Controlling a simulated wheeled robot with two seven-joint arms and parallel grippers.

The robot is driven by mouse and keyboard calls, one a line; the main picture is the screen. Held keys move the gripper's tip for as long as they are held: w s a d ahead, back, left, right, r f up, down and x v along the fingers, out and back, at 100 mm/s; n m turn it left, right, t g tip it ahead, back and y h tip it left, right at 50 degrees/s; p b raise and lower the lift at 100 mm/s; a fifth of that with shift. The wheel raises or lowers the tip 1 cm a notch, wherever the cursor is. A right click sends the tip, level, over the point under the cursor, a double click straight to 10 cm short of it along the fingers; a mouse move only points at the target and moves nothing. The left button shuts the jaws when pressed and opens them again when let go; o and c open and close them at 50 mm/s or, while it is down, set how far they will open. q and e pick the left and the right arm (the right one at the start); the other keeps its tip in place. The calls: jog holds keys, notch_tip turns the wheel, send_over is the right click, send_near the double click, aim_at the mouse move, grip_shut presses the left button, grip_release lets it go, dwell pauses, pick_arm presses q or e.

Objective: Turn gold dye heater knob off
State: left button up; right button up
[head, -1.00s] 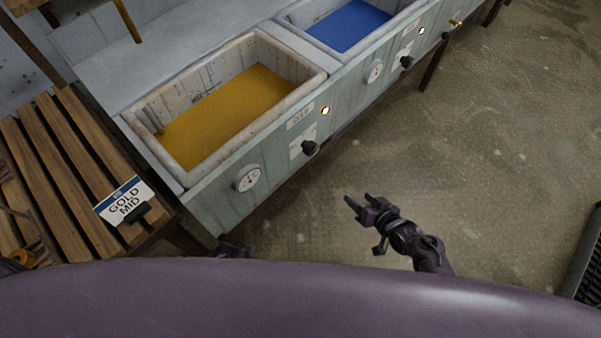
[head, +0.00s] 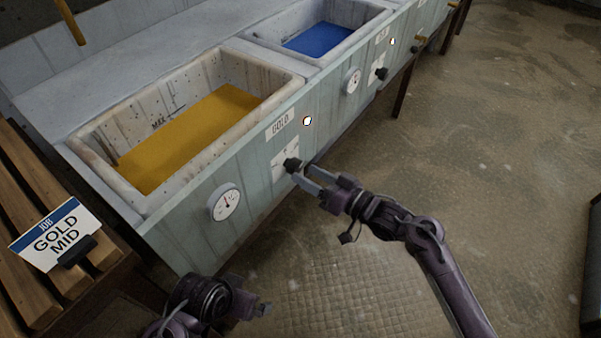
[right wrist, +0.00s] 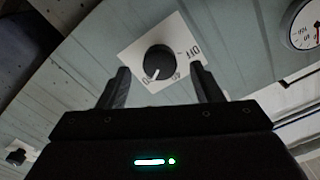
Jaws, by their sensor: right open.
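The gold dye heater knob (head: 292,165) is black and sits on a white plate on the vat's front panel, below the GOLD label (head: 281,126). In the right wrist view the knob (right wrist: 159,62) has a white pointer line aimed at the lower left, away from the OFF mark (right wrist: 192,50). My right gripper (head: 308,182) is open just in front of the knob; in the right wrist view its fingers stand either side below the knob, apart from it. My left gripper (head: 262,309) is low at the bottom; its jaws are too unclear to read.
The gold dye vat (head: 87,152) is above the panel. A lit indicator (head: 307,120) and a dial gauge (head: 224,202) are near the knob. The blue vat (head: 262,37) has its own knob (head: 381,73). A GOLD MID card (head: 55,234) stands on the bench at left.

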aim_at(298, 170)
pick_arm(q)
jog(key=shift+w+d+f, duration=0.15)
jog(key=shift+d, duration=0.2)
pick_arm(e)
jog(key=shift+x, duration=1.6)
jog(key=shift+c, duration=0.5)
jog(key=c, duration=0.9)
